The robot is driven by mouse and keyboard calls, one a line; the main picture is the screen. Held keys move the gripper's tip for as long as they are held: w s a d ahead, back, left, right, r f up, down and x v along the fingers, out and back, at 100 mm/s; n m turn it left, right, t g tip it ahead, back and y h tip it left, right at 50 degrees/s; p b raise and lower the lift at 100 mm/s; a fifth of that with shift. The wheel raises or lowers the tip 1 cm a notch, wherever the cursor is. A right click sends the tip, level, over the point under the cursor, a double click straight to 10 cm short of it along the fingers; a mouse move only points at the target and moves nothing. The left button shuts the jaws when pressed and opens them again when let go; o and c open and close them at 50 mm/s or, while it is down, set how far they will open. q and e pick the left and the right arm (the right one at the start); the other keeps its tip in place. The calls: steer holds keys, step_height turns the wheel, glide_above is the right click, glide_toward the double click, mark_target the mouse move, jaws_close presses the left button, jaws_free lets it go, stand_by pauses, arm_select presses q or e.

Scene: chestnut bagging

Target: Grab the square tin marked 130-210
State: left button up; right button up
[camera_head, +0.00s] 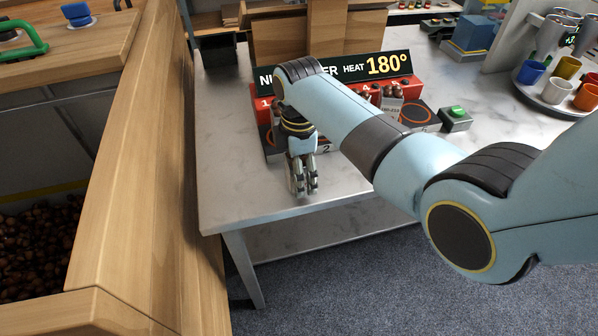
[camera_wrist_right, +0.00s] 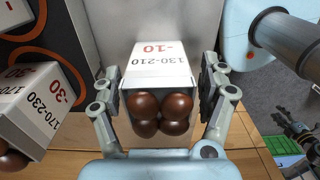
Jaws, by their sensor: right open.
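The square tin (camera_wrist_right: 163,62) is white, marked -10 and 130-210, with brown chestnuts (camera_wrist_right: 160,113) showing at its near end. In the right wrist view it lies between the two fingers of my right gripper (camera_wrist_right: 162,85), which is open. A small gap seems to show at each side of the tin; contact is hard to judge. In the head view my right gripper (camera_head: 303,184) points down at the table's front edge, and I cannot make out this tin there. My left gripper is not in the head view.
A similar tin marked 170-230 (camera_wrist_right: 33,103) stands close by on the left in the right wrist view. A red-and-black stand (camera_head: 405,84) with a 180° sign is behind the gripper on the marble table (camera_head: 225,150). A wooden bin wall (camera_head: 135,150) rises left of the table.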

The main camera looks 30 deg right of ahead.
steer(key=shift+f, duration=0.7)
steer(key=c, duration=1.3)
